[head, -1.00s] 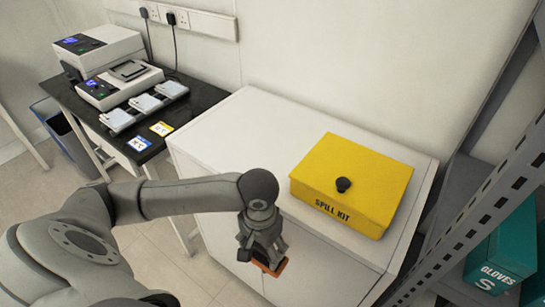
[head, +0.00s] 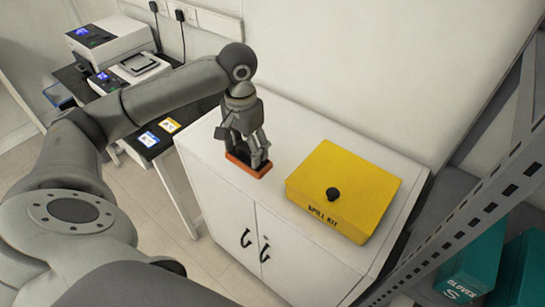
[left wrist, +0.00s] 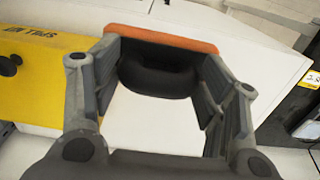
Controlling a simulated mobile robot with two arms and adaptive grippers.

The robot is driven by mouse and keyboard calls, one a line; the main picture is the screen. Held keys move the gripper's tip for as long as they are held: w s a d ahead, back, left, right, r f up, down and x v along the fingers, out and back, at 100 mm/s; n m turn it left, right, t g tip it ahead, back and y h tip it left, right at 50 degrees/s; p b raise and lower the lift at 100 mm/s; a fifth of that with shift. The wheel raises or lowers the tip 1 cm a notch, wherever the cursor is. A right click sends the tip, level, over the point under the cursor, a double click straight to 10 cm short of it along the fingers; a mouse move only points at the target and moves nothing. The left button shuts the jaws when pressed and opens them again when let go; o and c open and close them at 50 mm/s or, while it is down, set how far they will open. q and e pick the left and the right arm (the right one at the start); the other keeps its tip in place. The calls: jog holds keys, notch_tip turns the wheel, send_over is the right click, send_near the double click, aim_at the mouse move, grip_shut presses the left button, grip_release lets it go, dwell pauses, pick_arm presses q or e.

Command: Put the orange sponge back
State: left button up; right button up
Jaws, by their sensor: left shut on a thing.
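My left gripper (head: 247,157) points down over the left part of the white cabinet's top (head: 285,122), left of the yellow spill kit box. It is shut on the orange sponge (head: 240,166). In the left wrist view the orange sponge (left wrist: 160,38) spans the fingertips, with a dark rounded area below it. I cannot tell whether the sponge touches the cabinet top. My right gripper is not in view.
The yellow spill kit box (head: 345,185) with a black knob stands on the right of the cabinet top. A grey shelf upright (head: 470,205) and teal glove boxes (head: 475,260) are at the right. Instruments (head: 130,68) stand on a dark bench at the left.

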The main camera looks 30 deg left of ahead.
pick_arm(q)
jog(key=w+f, duration=0.2)
jog(key=w+d+f+p, duration=0.1)
jog(key=w+f, duration=0.2)
jog(key=w+d+f, duration=0.1)
jog(key=w+f, duration=0.1)
jog(key=w, duration=0.1)
jog(key=shift+d+f+p, duration=0.1)
jog(key=shift+f+p, duration=0.1)
jog(key=shift+p, duration=0.1)
notch_tip(320, 180, down, 2)
jog(key=shift+f+p, duration=0.1)
jog(key=shift+p, duration=0.45)
jog(key=shift+f, duration=0.5)
jog(key=o, duration=1.1)
jog(key=shift+f, duration=0.1)
jog(key=shift+c, duration=0.2)
notch_tip(320, 180, up, 12)
jog(key=b, duration=0.2)
